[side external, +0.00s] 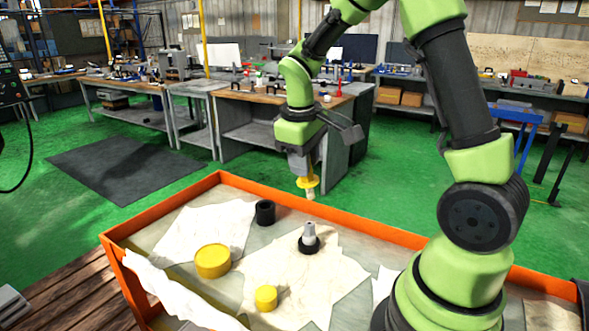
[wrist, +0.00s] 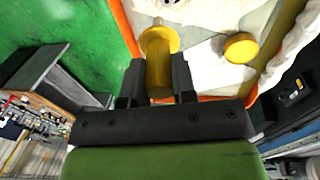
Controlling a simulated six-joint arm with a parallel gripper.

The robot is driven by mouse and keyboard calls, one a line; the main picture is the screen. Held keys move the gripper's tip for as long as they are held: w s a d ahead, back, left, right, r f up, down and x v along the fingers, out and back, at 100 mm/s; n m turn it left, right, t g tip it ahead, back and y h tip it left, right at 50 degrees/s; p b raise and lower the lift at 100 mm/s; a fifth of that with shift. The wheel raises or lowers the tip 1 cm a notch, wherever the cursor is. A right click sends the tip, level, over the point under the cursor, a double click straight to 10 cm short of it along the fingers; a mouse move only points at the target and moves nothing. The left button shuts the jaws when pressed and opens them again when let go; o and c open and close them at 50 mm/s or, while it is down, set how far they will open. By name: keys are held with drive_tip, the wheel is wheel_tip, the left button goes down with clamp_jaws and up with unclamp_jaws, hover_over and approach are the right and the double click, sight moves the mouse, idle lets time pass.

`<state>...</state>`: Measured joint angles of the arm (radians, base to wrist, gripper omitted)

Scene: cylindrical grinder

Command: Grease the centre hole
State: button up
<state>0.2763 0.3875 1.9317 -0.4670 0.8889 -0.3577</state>
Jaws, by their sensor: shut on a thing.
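My gripper (side external: 303,165) is shut on a yellow tool with a round collar and a pale tip (side external: 307,184). The tool points down above the tray's far edge. A grey stepped workpiece (side external: 309,236) stands upright in a black ring-shaped base on a cloth, below and apart from the tool. Its centre hole is too small to make out. A large yellow tin (side external: 213,261) and a smaller yellow tin (side external: 266,298) stand on the tray.
The tray has a raised orange rim (side external: 160,212). A black cylinder (side external: 265,212) stands near its far side, left of the workpiece. Pale crumpled cloths (side external: 205,228) cover parts of the tray. Workbenches (side external: 140,90) stand well behind, across green floor.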

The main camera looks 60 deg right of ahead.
sight(304, 182)
drive_tip(key=shift+f, duration=2.6)
drive_tip(key=shift+f, duration=0.45)
drive_tip(key=shift+d, duration=0.25)
drive_tip(key=shift+a, duration=0.15)
drive_tip(key=shift+a, duration=0.45)
drive_tip(key=shift+d, duration=0.15)
drive_tip(key=shift+d, duration=0.4)
